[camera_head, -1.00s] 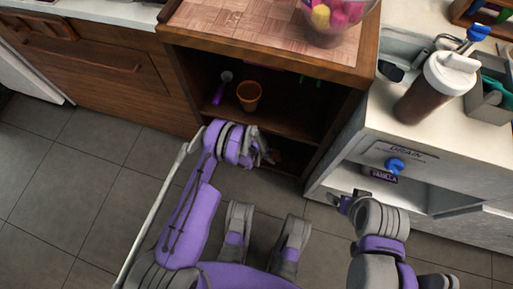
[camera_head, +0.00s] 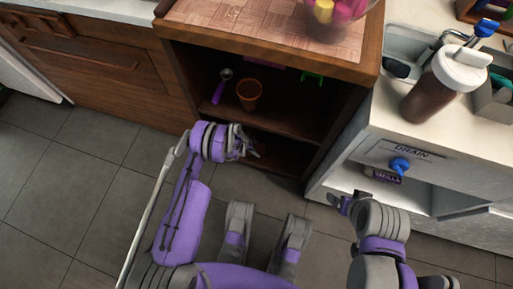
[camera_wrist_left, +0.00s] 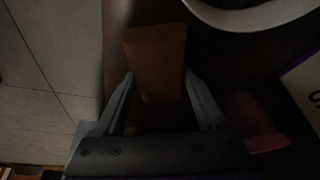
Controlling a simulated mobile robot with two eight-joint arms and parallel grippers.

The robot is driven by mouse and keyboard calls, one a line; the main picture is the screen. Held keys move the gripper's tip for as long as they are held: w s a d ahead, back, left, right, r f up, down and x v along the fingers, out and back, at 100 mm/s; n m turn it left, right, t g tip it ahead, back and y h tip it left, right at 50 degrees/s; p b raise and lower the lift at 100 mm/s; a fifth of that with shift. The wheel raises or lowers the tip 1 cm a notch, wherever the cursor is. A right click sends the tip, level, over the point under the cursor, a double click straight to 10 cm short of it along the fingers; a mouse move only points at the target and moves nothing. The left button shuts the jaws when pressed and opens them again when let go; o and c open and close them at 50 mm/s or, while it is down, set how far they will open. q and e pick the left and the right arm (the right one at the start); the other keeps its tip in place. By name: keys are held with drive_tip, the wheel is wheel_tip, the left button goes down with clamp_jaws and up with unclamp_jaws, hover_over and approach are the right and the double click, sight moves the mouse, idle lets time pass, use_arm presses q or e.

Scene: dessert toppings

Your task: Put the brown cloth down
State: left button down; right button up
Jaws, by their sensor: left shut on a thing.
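The brown cloth (camera_wrist_left: 155,60) shows in the left wrist view as a folded brown block between the fingers of my left gripper (camera_wrist_left: 160,92). The fingers are shut on its near end, and its far end sticks out ahead. In the head view my left gripper (camera_head: 247,143) is at the front of the wooden cabinet's dark lower compartment (camera_head: 285,152). The cloth is hard to make out there. My right gripper (camera_head: 340,201) is in front of the white counter unit, too small to tell whether it is open.
An orange-brown cup (camera_head: 249,94) and a purple-handled scoop (camera_head: 219,90) are on the shelf above. The left wrist view shows a pinkish-red item (camera_wrist_left: 252,120), a pale curved rim (camera_wrist_left: 250,15) and a lettered panel (camera_wrist_left: 304,85). A vanilla bottle (camera_head: 383,175) is at right.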

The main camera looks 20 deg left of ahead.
use_arm(q)
drive_tip(key=shift+f, duration=0.1)
unclamp_jaws()
drive_tip(key=p+v, duration=0.2)
drive_tip(key=v, duration=0.5)
drive_tip(key=shift+r, duration=0.35)
drive_tip(key=shift+s, duration=0.1)
